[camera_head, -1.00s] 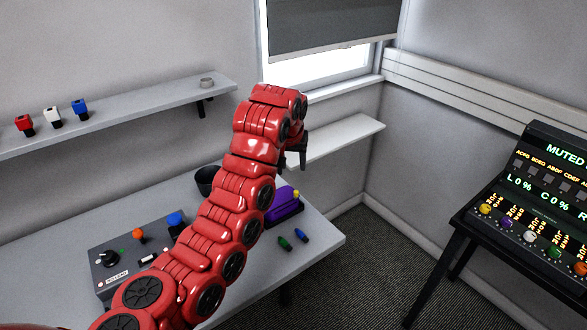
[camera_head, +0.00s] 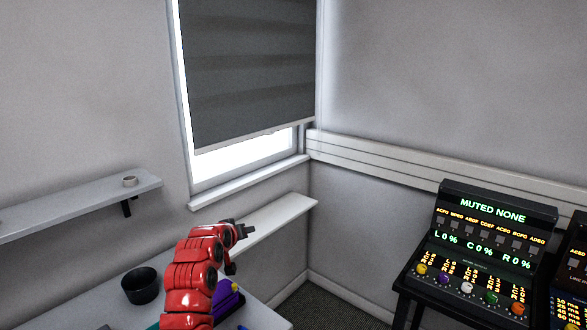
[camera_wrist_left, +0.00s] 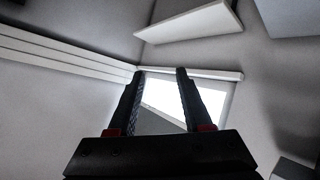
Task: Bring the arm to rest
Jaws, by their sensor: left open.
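My left arm (camera_head: 200,275) is red and segmented and rises from the bottom edge of the head view, over the table. Its black left gripper (camera_head: 247,229) is raised near the narrow white shelf below the window. In the left wrist view the two fingers of the gripper (camera_wrist_left: 156,88) stand apart with nothing between them but the distant window. My right gripper is not in view.
A black cup (camera_head: 140,285) stands on the grey table (camera_head: 262,318), with a purple object (camera_head: 228,298) beside my arm. A lit console (camera_head: 484,240) on a black stand is at right.

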